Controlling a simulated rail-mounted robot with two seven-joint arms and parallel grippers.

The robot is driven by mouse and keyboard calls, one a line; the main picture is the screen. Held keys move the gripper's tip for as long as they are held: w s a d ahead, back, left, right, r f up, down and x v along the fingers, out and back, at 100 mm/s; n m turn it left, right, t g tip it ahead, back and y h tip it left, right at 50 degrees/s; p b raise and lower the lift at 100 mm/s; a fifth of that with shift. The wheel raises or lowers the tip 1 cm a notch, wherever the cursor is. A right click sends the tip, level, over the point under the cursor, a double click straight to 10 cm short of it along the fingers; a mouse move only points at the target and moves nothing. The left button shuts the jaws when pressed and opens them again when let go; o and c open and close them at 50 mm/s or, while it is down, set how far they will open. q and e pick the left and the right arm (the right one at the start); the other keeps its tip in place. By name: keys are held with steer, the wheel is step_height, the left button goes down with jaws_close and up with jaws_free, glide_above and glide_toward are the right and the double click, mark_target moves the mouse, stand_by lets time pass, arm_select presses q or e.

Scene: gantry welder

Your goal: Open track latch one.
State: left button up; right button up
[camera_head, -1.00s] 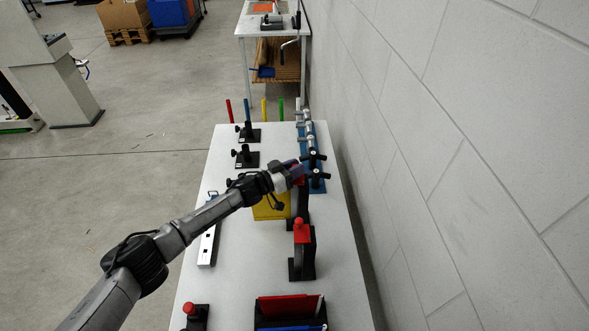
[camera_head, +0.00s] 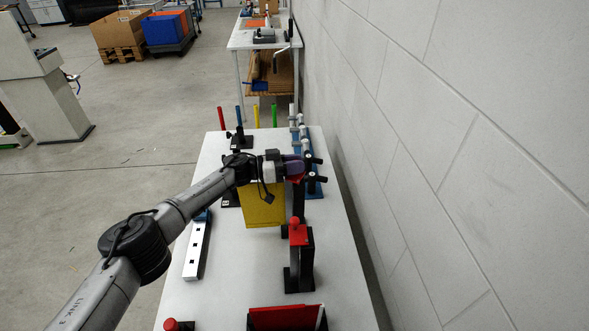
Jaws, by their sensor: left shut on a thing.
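My left arm reaches in from the lower left. My left gripper (camera_head: 295,168) is at the top of a black upright latch (camera_head: 298,205) on the white table, shut on its red handle (camera_head: 296,179). The fingers hide most of that handle. A similar black latch (camera_head: 304,262) with a red knob (camera_head: 294,222) stands upright nearer to me, apart from the gripper. No label shows which one is latch one. My right gripper is out of view.
A yellow block (camera_head: 263,208) stands beside the held latch. A silver rail (camera_head: 197,248) lies on the left of the white table (camera_head: 240,285). Blue fixtures with black knobs (camera_head: 310,160) stand close behind the gripper. A block wall (camera_head: 450,150) runs along the right.

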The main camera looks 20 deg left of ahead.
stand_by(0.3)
arm_select(q)
steer(key=o, duration=0.9)
steer(key=v, duration=1.3)
steer(key=shift+s+a+f, duration=0.1)
steer(key=shift+a, duration=0.25)
steer(key=shift+c, duration=0.3)
